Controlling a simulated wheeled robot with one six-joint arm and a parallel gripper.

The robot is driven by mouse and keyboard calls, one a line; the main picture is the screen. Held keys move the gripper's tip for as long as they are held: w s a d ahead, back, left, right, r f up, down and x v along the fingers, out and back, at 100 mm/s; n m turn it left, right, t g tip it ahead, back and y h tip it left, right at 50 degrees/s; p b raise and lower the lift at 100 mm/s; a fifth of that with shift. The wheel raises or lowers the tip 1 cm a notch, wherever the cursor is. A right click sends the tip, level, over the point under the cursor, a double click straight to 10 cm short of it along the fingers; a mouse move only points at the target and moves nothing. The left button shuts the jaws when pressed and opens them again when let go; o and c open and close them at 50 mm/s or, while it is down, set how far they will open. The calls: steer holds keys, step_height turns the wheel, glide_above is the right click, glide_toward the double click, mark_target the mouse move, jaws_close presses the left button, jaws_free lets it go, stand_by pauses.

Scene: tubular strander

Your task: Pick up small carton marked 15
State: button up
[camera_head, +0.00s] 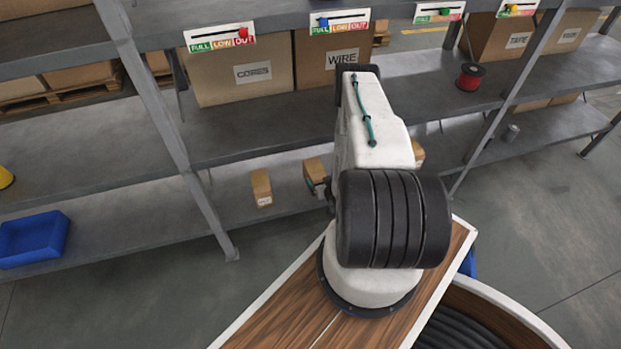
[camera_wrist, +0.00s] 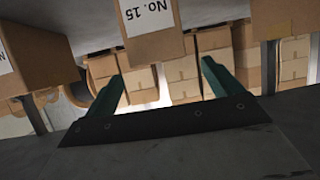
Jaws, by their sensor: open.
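The small brown carton (camera_wrist: 150,45) with a white label reading "No. 15" is at the top centre of the wrist view, its top cut off by the frame. My gripper (camera_wrist: 161,70) shows two green fingers spread apart, with nothing held. The carton appears just beyond the fingertips, between their lines; whether it touches them I cannot tell. In the head view a small carton (camera_head: 314,170) stands on the lower shelf beside my gripper, which is mostly hidden by my arm. Its label cannot be read there.
Another small carton (camera_head: 262,188) stands to the left on the lower shelf (camera_head: 130,228), and one (camera_head: 418,153) shows partly behind my arm. A blue bin (camera_head: 35,239) sits far left. Shelf posts (camera_head: 165,125) and the upper shelf (camera_head: 240,138) bound the space.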

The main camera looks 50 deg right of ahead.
mark_target(317, 173)
steer(key=shift+w+f, duration=0.3)
steer(key=shift+w, duration=0.05)
steer(key=x, duration=0.7)
steer(key=shift+d+r, duration=0.25)
steer(key=c, duration=1.2)
steer(key=shift+r, duration=0.1)
steer(key=shift+c, duration=0.9)
